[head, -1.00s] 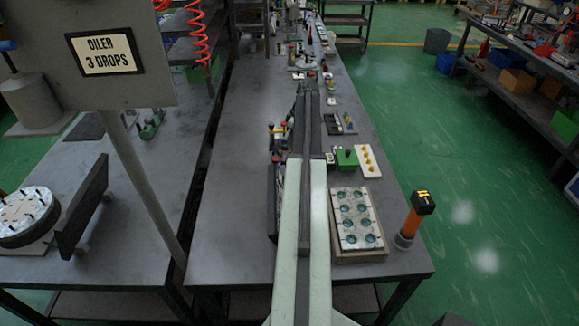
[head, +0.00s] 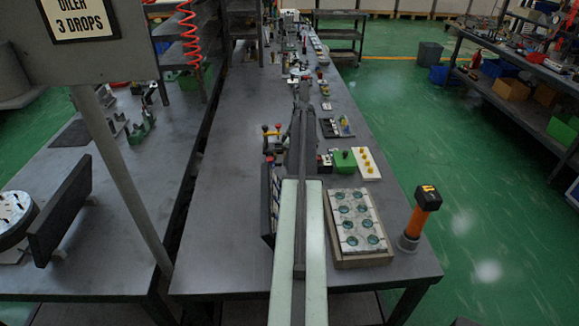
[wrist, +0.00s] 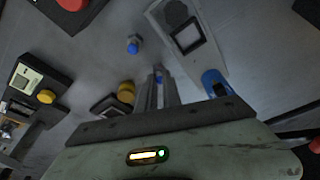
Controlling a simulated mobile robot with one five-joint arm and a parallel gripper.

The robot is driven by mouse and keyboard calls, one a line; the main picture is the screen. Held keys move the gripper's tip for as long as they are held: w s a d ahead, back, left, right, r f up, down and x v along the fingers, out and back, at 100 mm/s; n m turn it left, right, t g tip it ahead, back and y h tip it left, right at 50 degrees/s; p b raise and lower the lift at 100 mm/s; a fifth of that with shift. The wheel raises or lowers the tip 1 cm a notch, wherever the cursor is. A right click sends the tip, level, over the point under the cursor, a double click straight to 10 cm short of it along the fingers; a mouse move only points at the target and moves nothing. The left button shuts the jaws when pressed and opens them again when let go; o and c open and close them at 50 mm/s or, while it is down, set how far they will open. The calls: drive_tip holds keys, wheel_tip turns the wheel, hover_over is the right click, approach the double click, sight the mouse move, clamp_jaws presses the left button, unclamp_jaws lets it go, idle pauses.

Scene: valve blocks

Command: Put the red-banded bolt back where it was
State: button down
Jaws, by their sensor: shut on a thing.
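My gripper (wrist: 159,88) shows at the middle of the wrist view. Its two fingers are close together on a small part, with a bit of blue showing between the tips. I cannot make out a red band on it. A small blue-topped bolt (wrist: 133,46) stands on the grey bench just beyond the fingers, apart from them. In the head view my arm reaches along the bench, and the gripper at its far end is too small to make out. The place the bolt came from cannot be told.
A pale plate with a dark square (wrist: 188,37) and a blue cylinder (wrist: 215,82) lie right of the fingers. Yellow-knobbed parts (wrist: 126,92) sit left. A tray with round green recesses (head: 388,259) and an orange-handled tool (head: 420,215) stand at the bench's near right.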

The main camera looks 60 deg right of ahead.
drive_tip(key=shift+f, duration=0.4)
drive_tip(key=c, duration=1.5)
unclamp_jaws()
drive_tip(key=shift+r, duration=0.15)
drive_tip(key=p+v, duration=1.2)
